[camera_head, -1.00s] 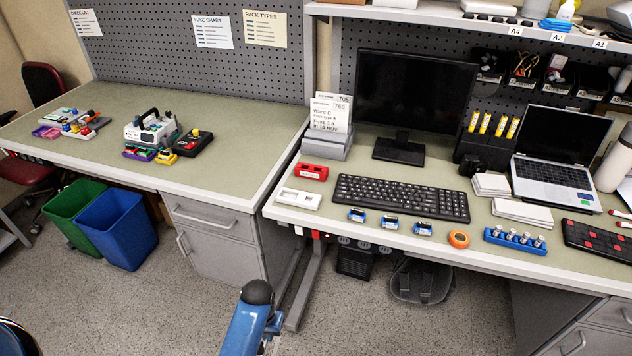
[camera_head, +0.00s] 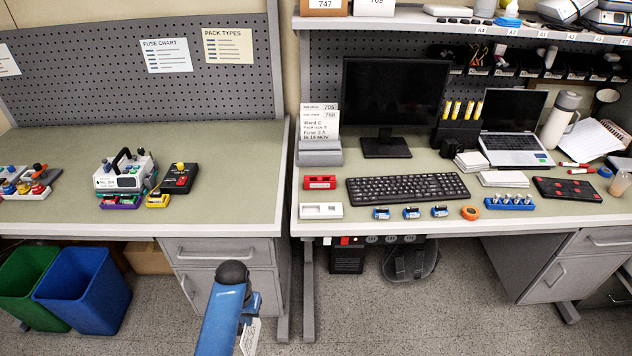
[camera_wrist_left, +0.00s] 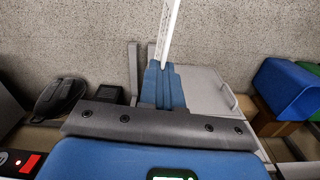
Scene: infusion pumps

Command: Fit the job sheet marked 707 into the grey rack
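My left gripper (camera_wrist_left: 163,82) is shut on a thin white sheet (camera_wrist_left: 169,30), seen nearly edge-on in the left wrist view. In the head view the sheet (camera_head: 250,337) hangs beside my blue left arm, low in the picture, in front of the benches; its number cannot be read. The grey rack (camera_head: 322,157) stands on the right bench, left of the monitor. White sheets marked 705 and 768 (camera_head: 320,126) stand upright in it. My gripper is well apart from the rack. My right gripper is not in view.
A red block (camera_head: 320,182) and a white tray (camera_head: 321,211) lie in front of the rack. The monitor (camera_head: 393,100) and keyboard (camera_head: 407,188) are to its right. The left bench (camera_head: 240,185) has a bare stretch. Green and blue bins (camera_head: 88,292) stand below it.

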